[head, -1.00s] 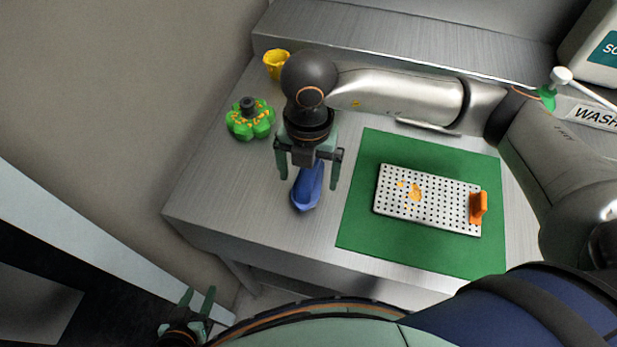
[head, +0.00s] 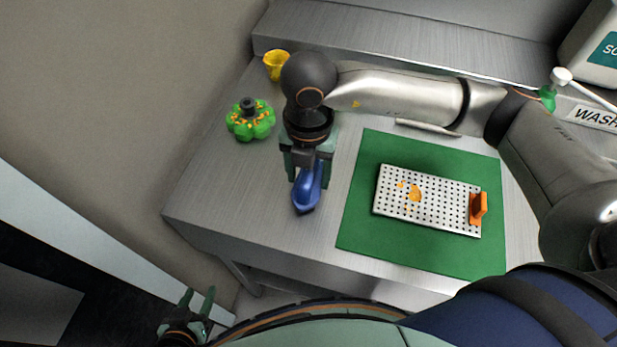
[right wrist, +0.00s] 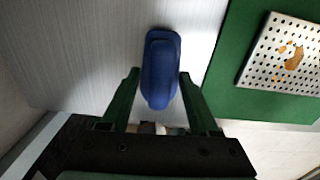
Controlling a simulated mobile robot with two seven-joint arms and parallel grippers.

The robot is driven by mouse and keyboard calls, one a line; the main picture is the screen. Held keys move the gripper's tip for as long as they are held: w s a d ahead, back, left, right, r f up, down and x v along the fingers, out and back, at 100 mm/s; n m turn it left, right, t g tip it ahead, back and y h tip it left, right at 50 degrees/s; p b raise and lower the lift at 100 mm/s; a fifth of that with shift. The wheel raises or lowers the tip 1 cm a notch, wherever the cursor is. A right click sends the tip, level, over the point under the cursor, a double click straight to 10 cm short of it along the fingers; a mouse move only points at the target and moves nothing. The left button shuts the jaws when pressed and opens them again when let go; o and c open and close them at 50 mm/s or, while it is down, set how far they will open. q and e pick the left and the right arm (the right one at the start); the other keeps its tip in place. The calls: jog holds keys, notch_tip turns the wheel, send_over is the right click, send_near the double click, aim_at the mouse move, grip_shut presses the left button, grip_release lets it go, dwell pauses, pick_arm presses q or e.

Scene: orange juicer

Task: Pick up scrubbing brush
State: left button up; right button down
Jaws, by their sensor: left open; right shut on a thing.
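The scrubbing brush (head: 307,189) is blue and lies on the metal counter, left of the green mat. It also shows between the fingers in the right wrist view (right wrist: 161,70). My right gripper (head: 308,172) reaches down over the brush and is shut on it, one finger on each side; its fingers also show in the right wrist view (right wrist: 158,88). The gripper hides the brush's far end in the head view. My left gripper (head: 199,299) is open and empty at the bottom left, below the counter's front edge.
A green mat (head: 365,225) holds a white perforated tray (head: 430,211) with orange residue and an orange block (head: 478,208). A green flower-shaped item (head: 250,121) and a yellow cup (head: 277,65) stand at the left. A wall borders the left side.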

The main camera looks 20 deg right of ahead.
jog(key=shift+r, duration=0.1)
jog(key=shift+r, duration=0.65)
jog(key=s+d+r, duration=0.3)
jog(key=s+r, duration=0.8)
jog(key=s, duration=0.2)
jog(key=shift+s+r+b, duration=0.25)
jog(key=shift+s+b, duration=0.1)
jog(key=shift+b, duration=0.05)
